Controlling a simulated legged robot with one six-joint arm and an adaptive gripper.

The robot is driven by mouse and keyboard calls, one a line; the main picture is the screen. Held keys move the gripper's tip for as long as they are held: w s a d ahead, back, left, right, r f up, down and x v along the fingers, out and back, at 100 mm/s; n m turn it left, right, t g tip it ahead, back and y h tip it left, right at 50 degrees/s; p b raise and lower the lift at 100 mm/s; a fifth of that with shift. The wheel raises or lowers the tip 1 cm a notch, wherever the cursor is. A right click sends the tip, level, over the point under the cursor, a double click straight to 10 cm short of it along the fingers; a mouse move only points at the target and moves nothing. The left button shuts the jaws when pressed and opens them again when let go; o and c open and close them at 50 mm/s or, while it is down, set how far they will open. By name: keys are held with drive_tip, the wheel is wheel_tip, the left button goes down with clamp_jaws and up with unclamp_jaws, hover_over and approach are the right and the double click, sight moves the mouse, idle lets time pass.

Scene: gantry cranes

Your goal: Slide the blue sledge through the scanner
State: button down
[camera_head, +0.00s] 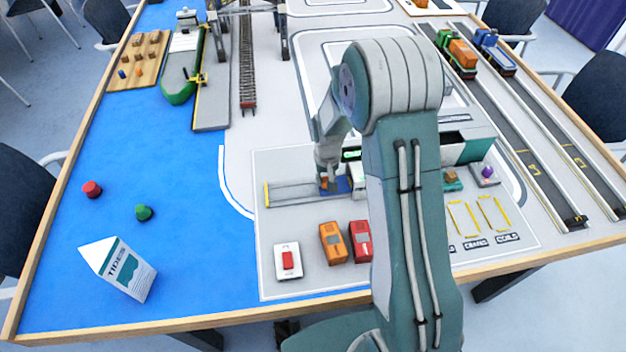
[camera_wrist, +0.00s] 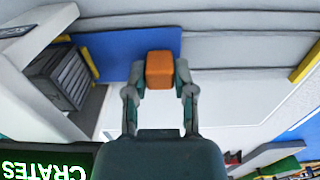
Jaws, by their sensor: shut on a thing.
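The blue sledge (camera_head: 344,185) sits on its grey track (camera_head: 295,192), at the left mouth of the scanner (camera_head: 357,179). It also shows in the wrist view (camera_wrist: 120,48). An orange block (camera_wrist: 159,66) stands up from the sledge, and my gripper (camera_wrist: 160,82) is shut on it, one finger on each side. A dark grey ribbed crate (camera_wrist: 62,78) is beside the block, partly under the white scanner housing (camera_wrist: 28,48). My arm hides much of the scanner in the head view.
A yellow bar (camera_head: 266,194) marks the track's left end. A red-button box (camera_head: 288,262), an orange container (camera_head: 333,243) and a red container (camera_head: 361,241) stand in front. A brown-topped teal piece (camera_head: 452,180) and a purple-knobbed box (camera_head: 485,174) are right of my arm.

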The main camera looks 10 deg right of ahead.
drive_tip(key=shift+f, duration=0.1)
drive_tip(key=shift+c, duration=2.2)
unclamp_jaws()
wheel_tip(320, 180, up, 12)
drive_tip(key=shift+a, duration=0.1)
drive_tip(key=shift+c, duration=0.3)
